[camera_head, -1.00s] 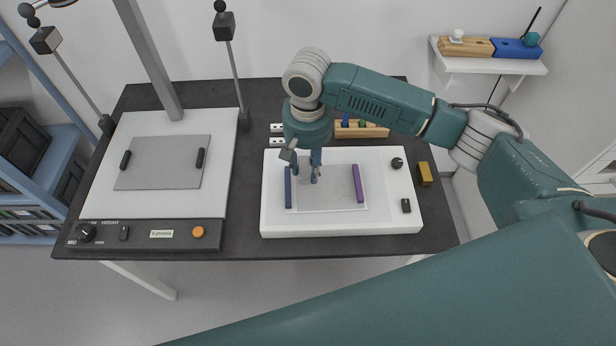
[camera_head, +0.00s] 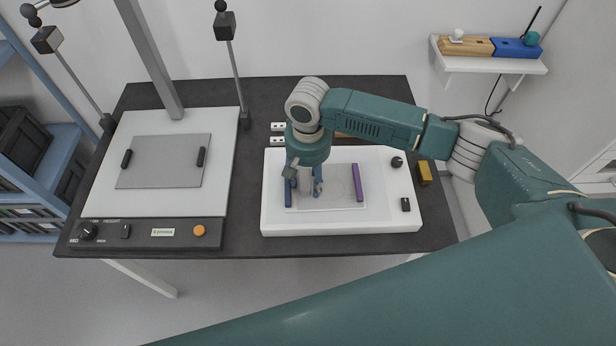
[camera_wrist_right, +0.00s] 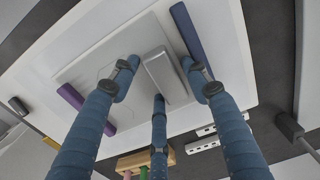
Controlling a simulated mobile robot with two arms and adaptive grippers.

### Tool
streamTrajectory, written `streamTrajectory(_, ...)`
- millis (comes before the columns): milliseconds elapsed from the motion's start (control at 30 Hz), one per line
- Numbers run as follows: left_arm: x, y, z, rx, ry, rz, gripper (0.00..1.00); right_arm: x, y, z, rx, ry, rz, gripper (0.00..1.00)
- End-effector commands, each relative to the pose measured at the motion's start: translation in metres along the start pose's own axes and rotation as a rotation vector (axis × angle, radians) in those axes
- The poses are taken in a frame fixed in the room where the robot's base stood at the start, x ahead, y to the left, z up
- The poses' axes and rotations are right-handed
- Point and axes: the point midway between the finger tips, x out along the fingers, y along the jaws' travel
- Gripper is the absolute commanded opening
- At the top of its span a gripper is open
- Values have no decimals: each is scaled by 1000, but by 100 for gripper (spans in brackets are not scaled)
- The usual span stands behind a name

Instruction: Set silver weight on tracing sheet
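The silver weight (camera_wrist_right: 166,77), a pale grey bar, shows in the right wrist view between my right gripper's fingers, over the left part of the tracing sheet. The tracing sheet (camera_head: 338,188) is a pale square on the white light box, and it also shows in the right wrist view (camera_wrist_right: 95,67). My right gripper (camera_head: 304,184) points down over the sheet, its blue fingers (camera_wrist_right: 160,75) spread around the weight with a gap visible on one side. I cannot tell whether the weight touches the sheet. In the head view the gripper mostly hides it. My left gripper is out of view.
A purple bar (camera_head: 358,183) and a blue bar (camera_head: 287,197) flank the sheet on the white box (camera_head: 390,215). A small yellow block (camera_head: 424,173) lies right of the box. A larger panel with a grey plate (camera_head: 165,165) fills the table's left. Stand rods rise behind.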

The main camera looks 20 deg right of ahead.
Motion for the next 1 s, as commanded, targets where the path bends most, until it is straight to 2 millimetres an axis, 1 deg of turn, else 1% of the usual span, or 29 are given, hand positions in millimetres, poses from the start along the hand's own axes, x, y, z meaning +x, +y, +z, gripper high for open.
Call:
streamTrajectory(300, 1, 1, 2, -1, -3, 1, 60, -1, 0, 0, 0, 1, -1, 53)
streamTrajectory(367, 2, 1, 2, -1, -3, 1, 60, -4, -1, -1, 0, 2, -2, 53)
streamTrajectory(433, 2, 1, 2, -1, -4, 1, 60, -12, -1, -1, 0, 3, -4, 53)
streamTrajectory(567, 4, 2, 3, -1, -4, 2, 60, -36, -1, -1, -1, 4, -5, 53)
streamTrajectory(800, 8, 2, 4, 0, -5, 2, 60, -87, -1, -1, 1, 4, -4, 53)
streamTrajectory(900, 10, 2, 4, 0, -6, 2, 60, -104, -1, -1, -1, 2, -3, 53)
streamTrajectory(1000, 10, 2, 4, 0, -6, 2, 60, -115, -1, -1, 0, 1, -2, 53)
